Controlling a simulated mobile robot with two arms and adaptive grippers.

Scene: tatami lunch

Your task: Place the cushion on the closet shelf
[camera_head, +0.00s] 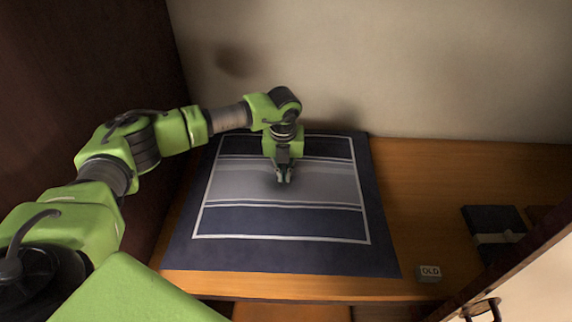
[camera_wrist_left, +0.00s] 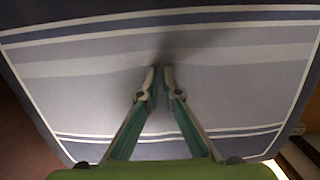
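The cushion (camera_head: 275,222) is a flat, square, dark blue piece with grey and white stripes and a white border line. In the head view it lies on or just above the wooden closet shelf (camera_head: 425,190), towards its left side. My left gripper (camera_head: 284,178) points down at the cushion's middle, with its fingertips at the fabric. In the left wrist view the fingertips (camera_wrist_left: 160,73) are close together with a narrow gap, against the striped cushion (camera_wrist_left: 230,90). I cannot tell whether fabric is pinched between them. My right gripper is not in view.
A dark box with a light band (camera_head: 494,232) lies on the shelf at right. A small grey block marked "OLD" (camera_head: 429,273) sits near the front edge. A door edge with a handle (camera_head: 482,308) is at lower right. The shelf behind the block is clear.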

